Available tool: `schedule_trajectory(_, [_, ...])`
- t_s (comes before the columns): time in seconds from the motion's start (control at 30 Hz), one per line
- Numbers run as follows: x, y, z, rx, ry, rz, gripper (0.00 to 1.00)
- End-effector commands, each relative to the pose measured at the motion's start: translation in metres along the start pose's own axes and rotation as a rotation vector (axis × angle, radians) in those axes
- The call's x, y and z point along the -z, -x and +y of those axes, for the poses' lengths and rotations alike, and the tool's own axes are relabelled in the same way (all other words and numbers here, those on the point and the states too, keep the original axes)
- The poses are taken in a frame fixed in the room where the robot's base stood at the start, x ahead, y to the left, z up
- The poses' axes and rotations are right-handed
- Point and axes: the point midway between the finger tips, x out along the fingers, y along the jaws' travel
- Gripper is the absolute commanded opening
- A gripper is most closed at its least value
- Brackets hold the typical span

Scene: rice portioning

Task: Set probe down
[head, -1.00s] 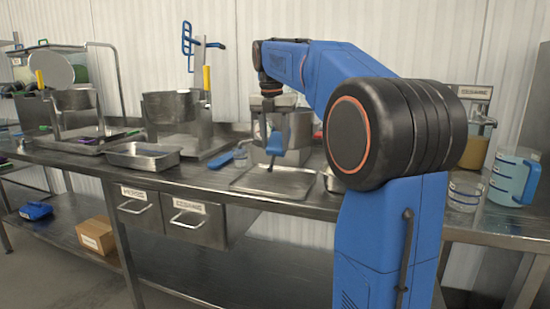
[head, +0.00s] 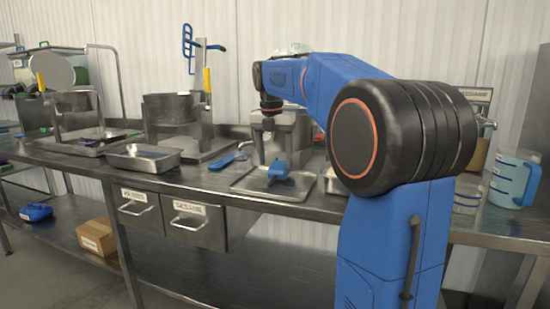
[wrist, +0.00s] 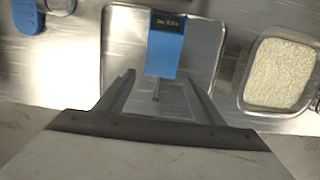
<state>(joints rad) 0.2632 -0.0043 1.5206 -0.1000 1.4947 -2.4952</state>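The blue probe (head: 278,172) lies on the shallow steel tray (head: 246,183) on the counter. In the wrist view the probe (wrist: 166,48) shows a small dark display and a thin metal tip pointing toward my gripper. My gripper (wrist: 159,77) is open, its two fingers spread apart on either side of the probe's tip in the picture. Nothing is held between them. In the head view the end of my arm is above the tray, and the fingers are hard to make out against the steel equipment behind.
A container of rice (wrist: 281,73) stands right of the tray in the wrist view. A blue-handled tool (head: 228,160) lies left of it. A steel pan (head: 144,157) is farther left. A blue jug (head: 513,178) stands at the right end.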

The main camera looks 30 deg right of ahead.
Motion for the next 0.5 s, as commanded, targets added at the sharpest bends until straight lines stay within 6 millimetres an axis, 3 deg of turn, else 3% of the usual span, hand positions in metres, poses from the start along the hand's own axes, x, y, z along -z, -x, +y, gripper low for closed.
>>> schedule_trajectory(0.27, [-0.001,0.002,0.000,-0.001,0.000,-0.001,0.62])
schedule_trajectory(0.5, [-0.001,0.031,0.000,-0.001,0.000,-0.002,0.62])
